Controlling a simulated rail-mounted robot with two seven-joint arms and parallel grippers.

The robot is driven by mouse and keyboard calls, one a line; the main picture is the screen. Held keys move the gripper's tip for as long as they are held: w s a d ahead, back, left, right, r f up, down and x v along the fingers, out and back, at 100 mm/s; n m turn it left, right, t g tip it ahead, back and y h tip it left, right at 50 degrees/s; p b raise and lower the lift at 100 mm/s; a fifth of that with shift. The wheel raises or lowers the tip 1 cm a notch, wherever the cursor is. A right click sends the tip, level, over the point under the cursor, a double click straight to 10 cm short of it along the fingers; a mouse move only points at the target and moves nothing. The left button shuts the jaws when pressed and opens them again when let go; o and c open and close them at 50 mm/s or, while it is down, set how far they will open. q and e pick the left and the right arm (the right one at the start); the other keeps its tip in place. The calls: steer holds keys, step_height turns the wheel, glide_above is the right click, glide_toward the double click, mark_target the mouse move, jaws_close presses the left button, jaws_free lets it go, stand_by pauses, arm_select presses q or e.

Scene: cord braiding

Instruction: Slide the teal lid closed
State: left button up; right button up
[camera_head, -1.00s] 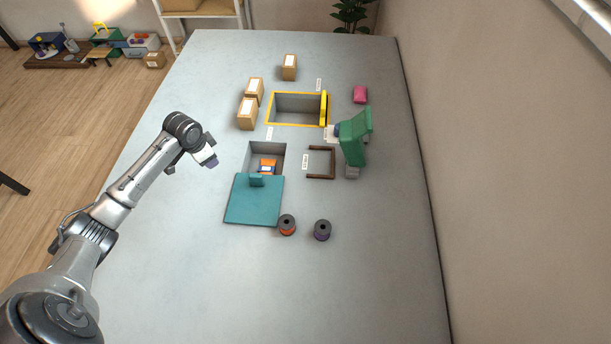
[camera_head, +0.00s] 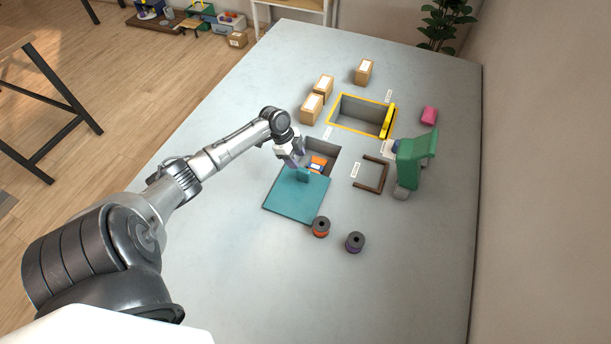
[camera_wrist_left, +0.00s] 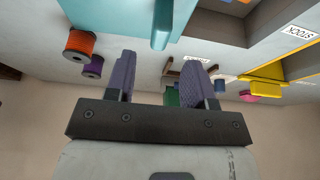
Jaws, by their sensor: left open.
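The teal lid (camera_head: 296,197) lies flat on the table in front of a sunken box opening (camera_head: 326,147), which it leaves mostly uncovered. A raised teal handle (camera_head: 303,175) stands at the lid's edge by the opening. An orange item (camera_head: 319,160) shows inside the opening. My left gripper (camera_head: 299,160) hovers beside the handle and the opening, open and empty. In the left wrist view its two purple-grey fingers (camera_wrist_left: 163,82) are apart, with the lid (camera_wrist_left: 108,18) and its handle (camera_wrist_left: 162,24) beyond them. My right gripper does not show.
The near table is clear.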

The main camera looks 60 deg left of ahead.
mark_target(303, 169)
arm_select(q)
steer(key=b+x, duration=0.2)
steer(key=x, duration=0.7)
steer(key=shift+c, duration=0.5)
steer(key=c, duration=0.3)
jaws_close()
